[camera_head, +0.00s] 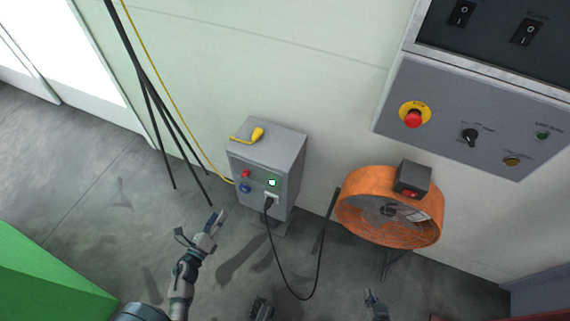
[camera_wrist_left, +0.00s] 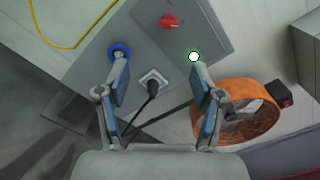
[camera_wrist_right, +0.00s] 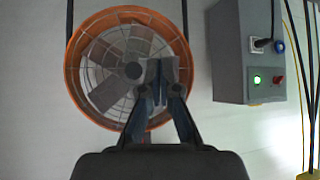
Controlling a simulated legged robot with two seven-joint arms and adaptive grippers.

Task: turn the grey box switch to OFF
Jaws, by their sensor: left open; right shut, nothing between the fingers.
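The grey box (camera_head: 268,153) stands against the wall in the head view. Its red rotary switch (camera_head: 246,173) is on the front, and the switch also shows at the top of the left wrist view (camera_wrist_left: 169,20). A green light (camera_head: 272,182) on the box is lit. My left gripper (camera_head: 216,219) is open and empty, apart from the box and pointing at its front; in the left wrist view the switch shows beyond the fingertips. My right gripper (camera_wrist_right: 157,68) is shut and empty, in front of the fan. The switch's marking is too small to read.
A blue socket (camera_wrist_left: 120,50) and a black plug with cable (camera_wrist_left: 153,88) are on the box front. A yellow-handled item (camera_head: 257,134) lies on top. An orange fan (camera_head: 390,207) stands to the right. A control panel (camera_head: 480,115) hangs upper right. Black poles (camera_head: 160,105) stand left.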

